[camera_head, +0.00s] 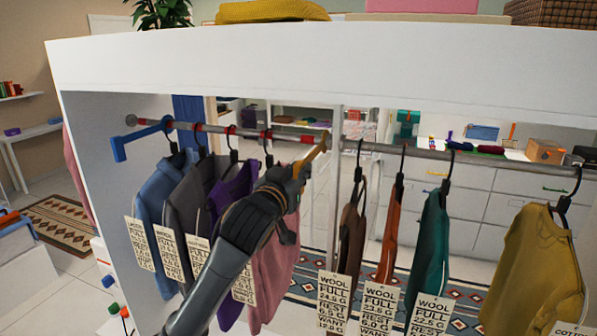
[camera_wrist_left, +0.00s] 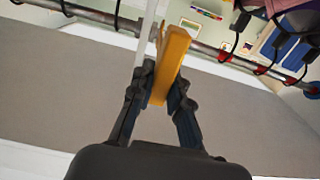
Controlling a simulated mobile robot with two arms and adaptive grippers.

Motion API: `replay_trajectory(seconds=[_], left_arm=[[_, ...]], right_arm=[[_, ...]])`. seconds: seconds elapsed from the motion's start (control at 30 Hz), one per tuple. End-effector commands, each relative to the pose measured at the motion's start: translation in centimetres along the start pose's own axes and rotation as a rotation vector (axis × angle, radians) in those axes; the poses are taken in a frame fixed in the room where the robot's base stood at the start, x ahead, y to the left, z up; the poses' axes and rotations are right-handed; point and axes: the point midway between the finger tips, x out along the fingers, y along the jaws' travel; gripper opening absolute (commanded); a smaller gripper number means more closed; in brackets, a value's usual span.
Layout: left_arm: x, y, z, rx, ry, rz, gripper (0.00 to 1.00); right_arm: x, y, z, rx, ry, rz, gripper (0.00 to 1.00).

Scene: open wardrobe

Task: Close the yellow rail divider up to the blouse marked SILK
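The yellow rail divider (camera_head: 317,152) hangs on the rail, right of the left-hand group of garments. My left gripper (camera_head: 298,172) is at its lower part. In the left wrist view, the fingers (camera_wrist_left: 163,88) stand on both sides of the yellow divider (camera_wrist_left: 174,50) and appear closed on it. A pink garment (camera_head: 275,268) hangs just left of the divider, partly behind my left arm. No tag reading SILK can be made out; several readable tags say WOOL, and some are partly hidden. My right gripper is not in view.
The rail (camera_head: 375,146) runs across the open wardrobe. A blue divider (camera_head: 122,146) is at its left end. Blue, grey and purple garments hang left of my arm. Right of the yellow divider hang brown (camera_head: 352,232), orange, teal (camera_head: 430,245) and mustard (camera_head: 535,270) garments.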

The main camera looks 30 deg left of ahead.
Motion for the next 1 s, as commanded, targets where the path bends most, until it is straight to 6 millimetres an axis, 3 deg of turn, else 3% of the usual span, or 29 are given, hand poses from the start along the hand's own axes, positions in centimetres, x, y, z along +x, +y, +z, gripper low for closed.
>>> replay_trajectory(seconds=[0.23,0.37,0.8,1.0], left_arm=[[0.0,-0.1,0.0,0.000,0.000,0.000,0.00],[0.0,-1.2,0.0,0.001,-0.001,-0.003,0.00],[0.0,-11.3,0.1,0.003,-0.001,-0.006,0.00],[0.0,-14.8,0.1,0.002,0.001,-0.003,0.00]], right_arm=[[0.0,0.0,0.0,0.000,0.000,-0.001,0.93],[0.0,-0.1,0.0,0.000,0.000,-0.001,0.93],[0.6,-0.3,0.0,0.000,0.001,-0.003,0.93],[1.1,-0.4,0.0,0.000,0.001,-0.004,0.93]])
